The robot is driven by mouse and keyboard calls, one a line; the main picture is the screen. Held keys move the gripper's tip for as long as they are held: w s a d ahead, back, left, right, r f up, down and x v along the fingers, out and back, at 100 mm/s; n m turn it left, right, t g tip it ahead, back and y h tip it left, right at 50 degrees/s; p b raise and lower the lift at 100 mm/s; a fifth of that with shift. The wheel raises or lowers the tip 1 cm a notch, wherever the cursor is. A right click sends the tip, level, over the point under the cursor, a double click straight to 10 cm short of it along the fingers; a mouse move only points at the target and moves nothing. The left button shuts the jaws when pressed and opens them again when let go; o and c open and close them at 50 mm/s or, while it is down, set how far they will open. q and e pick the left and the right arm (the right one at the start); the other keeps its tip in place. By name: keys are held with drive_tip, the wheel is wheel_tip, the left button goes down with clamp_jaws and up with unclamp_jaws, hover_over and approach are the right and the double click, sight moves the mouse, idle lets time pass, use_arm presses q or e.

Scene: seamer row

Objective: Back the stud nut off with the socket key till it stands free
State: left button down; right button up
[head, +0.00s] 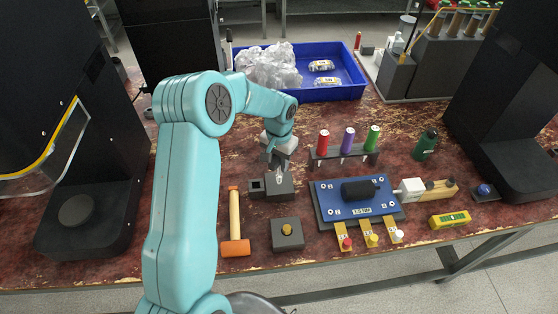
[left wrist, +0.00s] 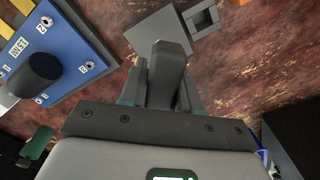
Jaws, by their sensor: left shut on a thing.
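My left gripper (head: 276,160) is above a grey block (head: 283,190) with a square-holed part on its left side. In the left wrist view its fingers (left wrist: 167,85) are shut on a dark grey bar (left wrist: 170,66), apparently the socket key; its lower end reaches the grey block (left wrist: 158,38). I cannot tell whether the key sits in that block or just above it. A brass nut (head: 287,229) sits on a separate grey block (head: 287,242) nearer the front edge, apart from the gripper. My right gripper is not in view.
A blue plate (head: 335,189) with a black handle is to the right. A rack (head: 343,155) holds red, purple and green tools. A blue bin (head: 345,92) stands at the back.

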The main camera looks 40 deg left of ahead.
use_arm(q)
drive_tip(key=shift+f+b, duration=0.5)
idle(0.5)
drive_tip(key=n+b, duration=0.1)
drive_tip(key=n, duration=0.1)
drive_tip(key=shift+f+n+b, duration=0.1)
drive_tip(key=shift+n+b, duration=0.3)
drive_tip(key=shift+n, duration=0.5)
drive_tip(key=shift+n+b, duration=0.75)
drive_tip(key=shift+n, duration=0.15)
drive_tip(key=shift+n+b, duration=0.3)
drive_tip(key=shift+n, duration=0.7)
